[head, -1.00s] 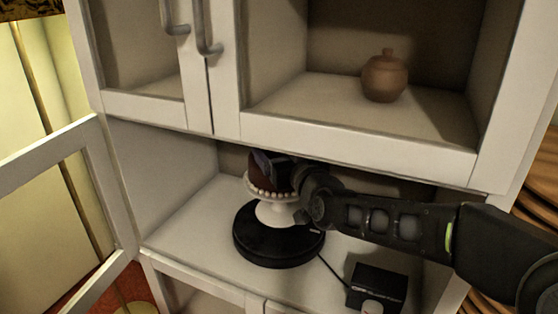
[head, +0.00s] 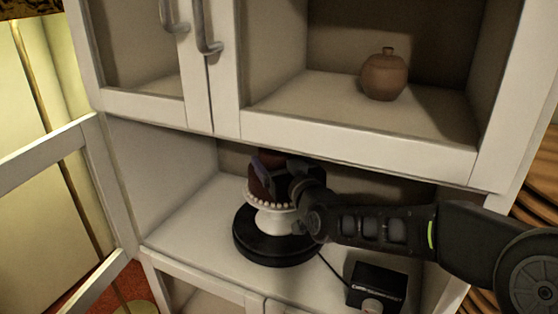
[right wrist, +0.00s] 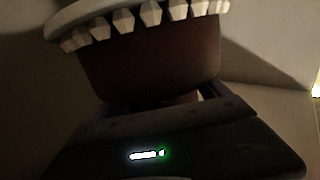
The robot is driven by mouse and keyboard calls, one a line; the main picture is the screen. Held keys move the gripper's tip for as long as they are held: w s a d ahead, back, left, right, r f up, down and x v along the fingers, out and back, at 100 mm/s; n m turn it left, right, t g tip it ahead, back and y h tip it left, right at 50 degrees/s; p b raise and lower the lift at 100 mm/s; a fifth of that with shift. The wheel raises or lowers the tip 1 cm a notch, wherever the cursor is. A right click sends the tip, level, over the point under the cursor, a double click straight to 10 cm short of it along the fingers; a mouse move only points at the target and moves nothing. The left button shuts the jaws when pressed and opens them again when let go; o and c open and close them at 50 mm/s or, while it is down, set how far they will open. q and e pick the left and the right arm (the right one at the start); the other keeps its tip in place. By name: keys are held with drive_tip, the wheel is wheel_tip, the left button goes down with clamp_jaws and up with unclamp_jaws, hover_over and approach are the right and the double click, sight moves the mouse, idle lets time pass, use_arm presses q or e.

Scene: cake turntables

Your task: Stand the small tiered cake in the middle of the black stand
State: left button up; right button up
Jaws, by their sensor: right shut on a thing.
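The small tiered cake (head: 258,187) is dark red-brown, with a white beaded rim and a white pedestal foot below. It is upright over the round black stand (head: 262,250), its foot near the middle of the top. I cannot tell whether the foot touches the stand. My right gripper (head: 270,168) reaches in from the right and is shut on the cake's brown upper part, hiding some of it. In the right wrist view, the cake (right wrist: 150,65) sits between my jaws, with the white beads at the top. My left gripper is not in view.
The stand is on a white cabinet shelf (head: 185,232) below an upper compartment with a brown lidded pot (head: 384,76). A black box (head: 376,286) with a cable stands at the shelf's front right. An open door (head: 60,150) is at the left. The shelf's left side is clear.

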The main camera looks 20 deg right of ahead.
drive_tip(key=o, duration=1.9)
drive_tip(key=shift+r, duration=0.1)
drive_tip(key=s, duration=0.8)
drive_tip(key=s+b, duration=0.1)
drive_tip(key=s, duration=0.3)
drive_tip(key=shift+a+r, duration=0.3)
drive_tip(key=shift+a, duration=0.05)
